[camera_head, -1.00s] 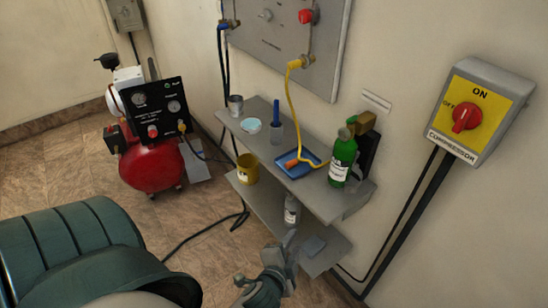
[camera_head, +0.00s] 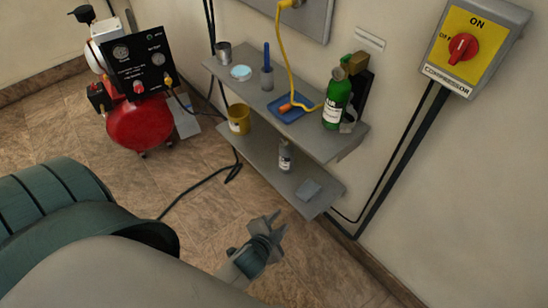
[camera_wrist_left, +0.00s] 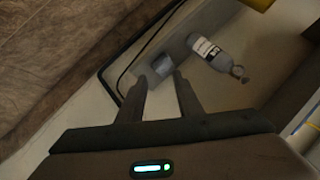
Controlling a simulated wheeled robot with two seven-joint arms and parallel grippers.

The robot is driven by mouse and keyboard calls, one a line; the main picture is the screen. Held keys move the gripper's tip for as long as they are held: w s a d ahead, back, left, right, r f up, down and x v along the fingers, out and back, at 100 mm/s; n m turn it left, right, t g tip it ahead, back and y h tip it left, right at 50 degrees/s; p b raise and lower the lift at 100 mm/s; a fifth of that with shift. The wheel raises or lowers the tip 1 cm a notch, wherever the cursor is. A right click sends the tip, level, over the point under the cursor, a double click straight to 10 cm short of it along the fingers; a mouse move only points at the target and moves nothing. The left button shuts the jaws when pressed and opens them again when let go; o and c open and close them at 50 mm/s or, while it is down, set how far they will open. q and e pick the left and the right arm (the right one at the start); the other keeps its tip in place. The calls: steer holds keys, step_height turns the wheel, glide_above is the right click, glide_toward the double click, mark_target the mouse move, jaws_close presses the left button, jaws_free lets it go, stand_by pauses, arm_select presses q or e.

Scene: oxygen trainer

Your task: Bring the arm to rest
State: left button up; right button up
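My left arm comes in from the lower left in the head view. My left gripper (camera_head: 277,226) is in the air in front of the lower shelf (camera_head: 250,158), over the floor and apart from the shelf. In the left wrist view its two fingers (camera_wrist_left: 160,82) stand apart with nothing held between them. Beyond the fingertips are a small grey pad (camera_wrist_left: 160,66) and a grey bottle with a white label (camera_wrist_left: 215,56), both on the lower shelf. My right gripper does not show.
The upper shelf (camera_head: 255,95) carries a green bottle (camera_head: 336,105), a blue tray (camera_head: 284,113) and cups. A yellow cup (camera_head: 238,119) is at the lower shelf's left end. A red compressor (camera_head: 140,122) stands at the left. The compressor switch (camera_head: 463,48) is on the wall. Floor in front is clear.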

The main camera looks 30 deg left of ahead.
arm_select(q)
steer(key=shift+s+f, duration=0.2)
steer(key=shift+f, duration=0.2)
stand_by(0.3)
steer(key=s+d+f+n+g+h, duration=0.1)
steer(key=s+d+f, duration=0.1)
steer(key=s+f, duration=0.2)
steer(key=s+d+f+n+g+h, duration=0.1)
steer(key=s+f, duration=0.4)
steer(key=f, duration=0.6)
steer(key=s+d+f+n+g+h, duration=0.1)
steer(key=s+d+f+n, duration=0.1)
steer(key=f, duration=0.6)
steer(key=shift+s+d+n, duration=0.35)
steer(key=shift+s+n, duration=0.25)
steer(key=shift+s, duration=0.6)
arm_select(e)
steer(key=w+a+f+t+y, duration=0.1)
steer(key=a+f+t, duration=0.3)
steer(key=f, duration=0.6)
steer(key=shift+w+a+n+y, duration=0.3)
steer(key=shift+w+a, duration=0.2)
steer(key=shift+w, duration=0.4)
arm_select(q)
steer(key=shift+f, duration=0.1)
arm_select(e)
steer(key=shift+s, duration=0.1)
